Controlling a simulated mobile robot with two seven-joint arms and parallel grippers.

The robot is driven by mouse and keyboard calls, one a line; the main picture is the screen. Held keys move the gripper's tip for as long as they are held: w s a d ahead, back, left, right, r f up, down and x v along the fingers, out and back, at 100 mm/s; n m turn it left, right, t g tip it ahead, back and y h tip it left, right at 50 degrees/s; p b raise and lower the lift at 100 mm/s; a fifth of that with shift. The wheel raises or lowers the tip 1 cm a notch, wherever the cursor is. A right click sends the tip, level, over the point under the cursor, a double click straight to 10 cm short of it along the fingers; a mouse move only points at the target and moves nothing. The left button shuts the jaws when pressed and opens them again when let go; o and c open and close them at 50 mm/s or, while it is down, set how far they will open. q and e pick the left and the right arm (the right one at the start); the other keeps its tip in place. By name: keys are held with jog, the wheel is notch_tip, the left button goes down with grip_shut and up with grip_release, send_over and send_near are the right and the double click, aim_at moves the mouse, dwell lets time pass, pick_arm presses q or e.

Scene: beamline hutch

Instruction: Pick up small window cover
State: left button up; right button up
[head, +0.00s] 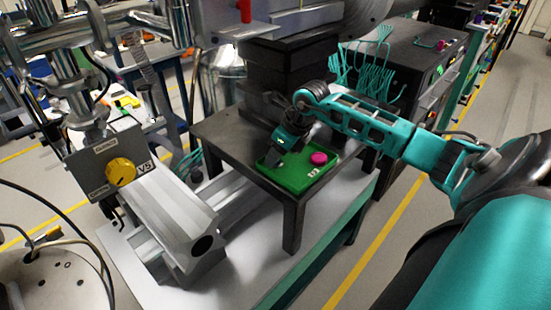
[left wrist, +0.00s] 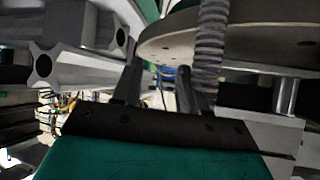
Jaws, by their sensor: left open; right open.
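A green tray (head: 297,187) lies on a small dark table. A round pink cap (head: 319,158) sits in the tray's far right part; I cannot be sure that it is the small window cover. A small white mark (head: 312,173) shows near the tray's front edge. My right gripper (head: 272,159) points down over the tray's left far corner, left of the pink cap and apart from it. It is open, and it hides part of the tray. My left gripper (left wrist: 160,78) is open and empty in the left wrist view, under a round metal plate (left wrist: 260,42).
The dark table (head: 260,191) stands on a silver bench top. A metal rail block (head: 170,215) and a box with a yellow knob (head: 120,171) are to the left. A dark cabinet with teal cables (head: 365,60) stands behind.

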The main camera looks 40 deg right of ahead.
jog(key=shift+c, duration=0.4)
jog(key=c, duration=0.7)
jog(key=shift+c, duration=0.2)
notch_tip(320, 180, up, 20)
jog(key=p, duration=0.1)
